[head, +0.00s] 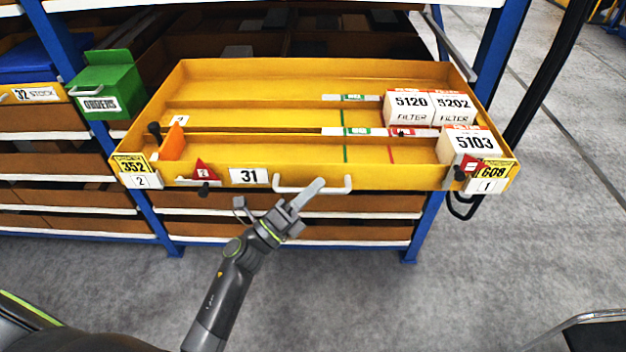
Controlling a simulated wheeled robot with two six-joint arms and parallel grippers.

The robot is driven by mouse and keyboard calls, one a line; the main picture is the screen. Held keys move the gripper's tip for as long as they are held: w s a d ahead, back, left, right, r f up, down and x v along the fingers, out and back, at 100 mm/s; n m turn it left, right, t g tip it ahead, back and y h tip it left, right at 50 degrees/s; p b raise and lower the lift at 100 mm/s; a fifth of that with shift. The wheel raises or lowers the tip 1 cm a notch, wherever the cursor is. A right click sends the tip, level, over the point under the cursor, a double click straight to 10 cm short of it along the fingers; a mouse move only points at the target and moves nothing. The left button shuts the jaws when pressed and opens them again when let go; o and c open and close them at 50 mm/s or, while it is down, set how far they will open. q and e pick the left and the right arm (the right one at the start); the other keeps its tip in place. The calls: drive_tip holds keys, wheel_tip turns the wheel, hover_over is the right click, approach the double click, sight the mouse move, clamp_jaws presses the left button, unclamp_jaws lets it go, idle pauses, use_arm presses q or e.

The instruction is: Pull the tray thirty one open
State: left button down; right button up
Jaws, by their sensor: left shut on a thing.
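The yellow tray (210,177) labelled 31 sticks out of the blue-framed rack, and its inside shows from above. A white bar handle (335,189) is on the middle of its front face. My left gripper (308,192) is at the handle, shut on it, with the arm coming up from below. My right gripper is not in view.
White filter boxes marked 5120 (408,108), 5202 (453,108) and 5103 (470,143) stand at the tray's right. A green ORDERS box (108,82) hangs by the left post. Grey floor (480,260) in front is clear; a dark-topped object (600,333) is at bottom right.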

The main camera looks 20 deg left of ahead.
use_arm(q)
drive_tip(key=shift+s+d+f, duration=0.1)
drive_tip(key=shift+s, duration=0.2)
drive_tip(key=c, duration=1.7)
unclamp_jaws()
drive_tip(key=shift+b+v, duration=3.8)
drive_tip(key=shift+v, duration=4.95)
drive_tip(key=shift+w, duration=0.1)
